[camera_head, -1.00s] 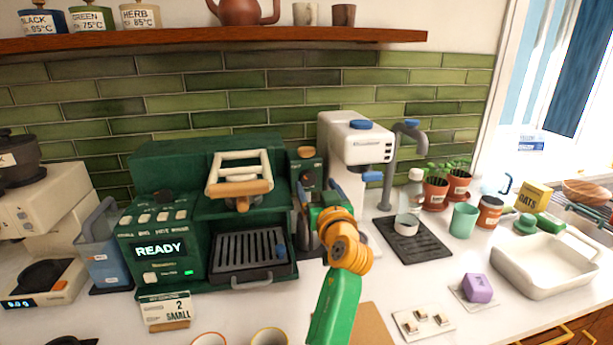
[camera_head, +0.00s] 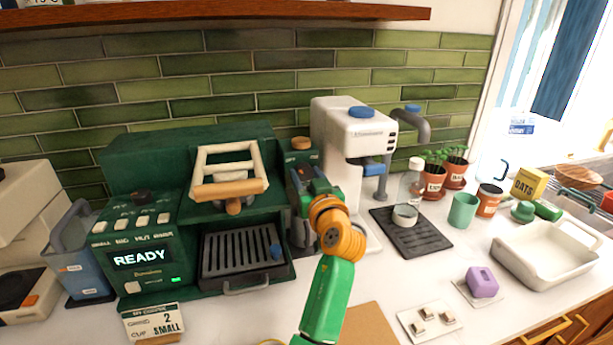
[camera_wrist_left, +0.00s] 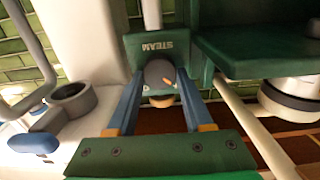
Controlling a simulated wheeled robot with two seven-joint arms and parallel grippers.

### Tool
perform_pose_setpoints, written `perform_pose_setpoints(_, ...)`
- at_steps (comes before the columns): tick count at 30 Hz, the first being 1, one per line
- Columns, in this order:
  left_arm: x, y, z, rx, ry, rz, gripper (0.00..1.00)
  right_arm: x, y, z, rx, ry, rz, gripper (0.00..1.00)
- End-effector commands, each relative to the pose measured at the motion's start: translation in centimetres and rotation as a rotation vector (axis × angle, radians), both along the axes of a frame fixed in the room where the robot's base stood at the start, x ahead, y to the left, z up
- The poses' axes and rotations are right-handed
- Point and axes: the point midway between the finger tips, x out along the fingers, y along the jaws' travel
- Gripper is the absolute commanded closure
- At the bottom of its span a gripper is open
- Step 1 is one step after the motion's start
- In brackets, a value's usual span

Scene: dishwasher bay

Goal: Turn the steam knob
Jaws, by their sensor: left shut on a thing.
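The steam knob (camera_wrist_left: 158,74) is a round dark grey knob with an orange mark, on a green panel labelled STEAM (camera_wrist_left: 157,47) in the left wrist view. My left gripper (camera_wrist_left: 160,80) has its two blue fingers on either side of the knob and is shut on it. In the head view my left gripper (camera_head: 304,182) is at the right end of the green espresso machine (camera_head: 190,140) and covers the knob. My right gripper is not in view.
A white machine (camera_head: 340,125) stands close on the right of the panel. The front counter has some clear room.

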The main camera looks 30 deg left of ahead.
Motion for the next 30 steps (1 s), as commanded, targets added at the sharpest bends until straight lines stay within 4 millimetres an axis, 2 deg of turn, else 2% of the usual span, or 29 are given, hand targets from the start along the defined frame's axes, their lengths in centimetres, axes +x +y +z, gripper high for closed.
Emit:
perform_pose_setpoints(11, 0.1, 0.0, 0.0, 0.118, 0.138, 0.001, 1.00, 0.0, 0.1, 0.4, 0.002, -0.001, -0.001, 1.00)
perform_pose_setpoints(30, 0.2, -0.2, 0.1, 0.511, 0.600, 0.000, 1.00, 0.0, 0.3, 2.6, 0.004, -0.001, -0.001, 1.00)
